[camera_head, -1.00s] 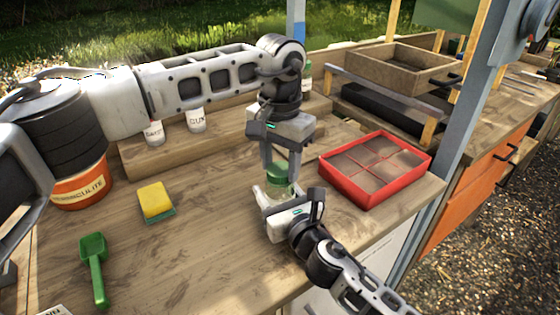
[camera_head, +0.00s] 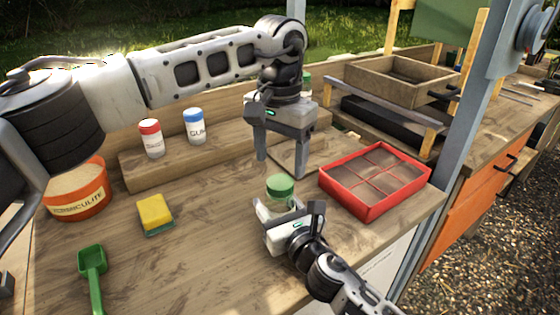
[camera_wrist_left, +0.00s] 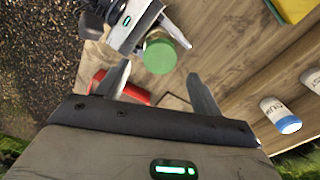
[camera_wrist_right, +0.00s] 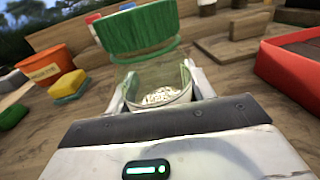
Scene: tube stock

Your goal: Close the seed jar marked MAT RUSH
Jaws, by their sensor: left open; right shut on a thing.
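A clear glass jar (camera_wrist_right: 155,85) with pale seeds inside stands near the bench's front edge. Its green lid (camera_head: 280,185) sits on its top; it also shows in the left wrist view (camera_wrist_left: 159,52) and the right wrist view (camera_wrist_right: 138,28). How firmly the lid is on cannot be told, and no label on the jar is readable. My right gripper (camera_head: 275,207) is shut on the glass body, low around its sides. My left gripper (camera_head: 281,166) is open and empty, above and behind the lid, apart from it.
A red divided tray (camera_head: 375,182) stands just right of the jar. A yellow sponge (camera_head: 155,213), a green scoop (camera_head: 93,270) and an orange vermiculite tub (camera_head: 78,205) lie left. Red-capped (camera_head: 150,138) and blue-capped (camera_head: 194,126) bottles stand on a wooden step (camera_head: 170,172) behind.

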